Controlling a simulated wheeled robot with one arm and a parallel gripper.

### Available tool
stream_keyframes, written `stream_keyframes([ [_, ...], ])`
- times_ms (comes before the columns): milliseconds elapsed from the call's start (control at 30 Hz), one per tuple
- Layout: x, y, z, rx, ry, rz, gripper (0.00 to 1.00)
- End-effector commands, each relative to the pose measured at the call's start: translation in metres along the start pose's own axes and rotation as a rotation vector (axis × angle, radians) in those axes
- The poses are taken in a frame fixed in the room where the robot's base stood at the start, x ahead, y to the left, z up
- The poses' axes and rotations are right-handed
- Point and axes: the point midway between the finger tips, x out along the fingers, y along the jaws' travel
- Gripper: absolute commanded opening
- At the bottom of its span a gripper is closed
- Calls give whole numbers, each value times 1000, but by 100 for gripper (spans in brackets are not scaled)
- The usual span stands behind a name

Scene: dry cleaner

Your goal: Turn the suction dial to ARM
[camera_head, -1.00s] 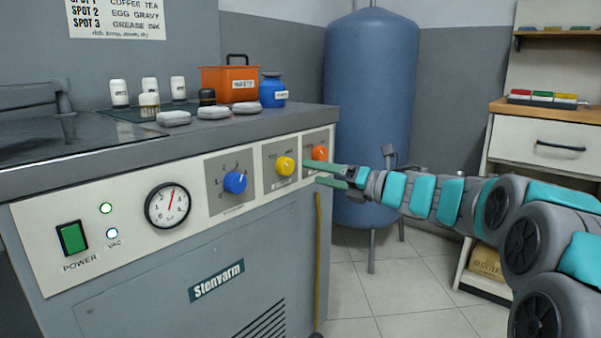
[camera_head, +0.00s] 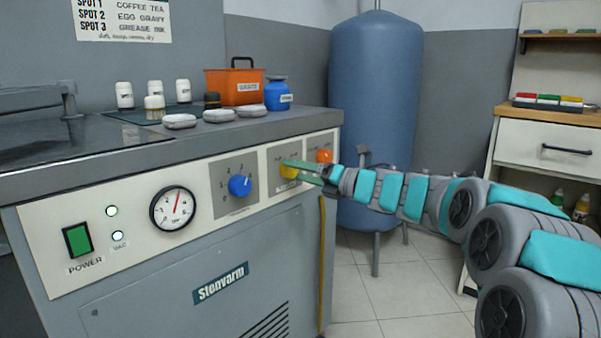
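The panel carries a blue dial (camera_head: 239,186), a yellow dial (camera_head: 289,172) and an orange dial (camera_head: 324,156) in a row. Their small labels are too blurred to read, so I cannot tell by lettering which is the suction dial. My gripper (camera_head: 291,170) reaches in from the right at the yellow dial. Its two green fingers are apart, one above and one below, with the yellow dial between them. They partly hide the dial and its markings. I see no clear sign that they clamp it.
The panel also has a round gauge (camera_head: 173,209) and a green power switch (camera_head: 77,239). Bottles, pale pads and an orange box (camera_head: 234,88) stand on the countertop above. A blue tank (camera_head: 376,100) stands behind my arm. The floor (camera_head: 362,300) at front is clear.

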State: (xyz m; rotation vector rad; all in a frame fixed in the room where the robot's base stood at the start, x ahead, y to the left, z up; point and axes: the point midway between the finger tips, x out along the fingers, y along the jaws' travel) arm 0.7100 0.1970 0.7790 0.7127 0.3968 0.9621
Motion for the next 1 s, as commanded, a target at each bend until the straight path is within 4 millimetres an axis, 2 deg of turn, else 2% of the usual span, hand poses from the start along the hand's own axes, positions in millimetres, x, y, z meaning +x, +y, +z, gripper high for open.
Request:
stream_keyframes([
  [67, 0, 0, 0, 0, 0, 0, 64],
  [633, 0, 0, 0, 0, 0, 0, 0],
  [1000, -1, -2, 0, 56, -5, 0, 0],
])
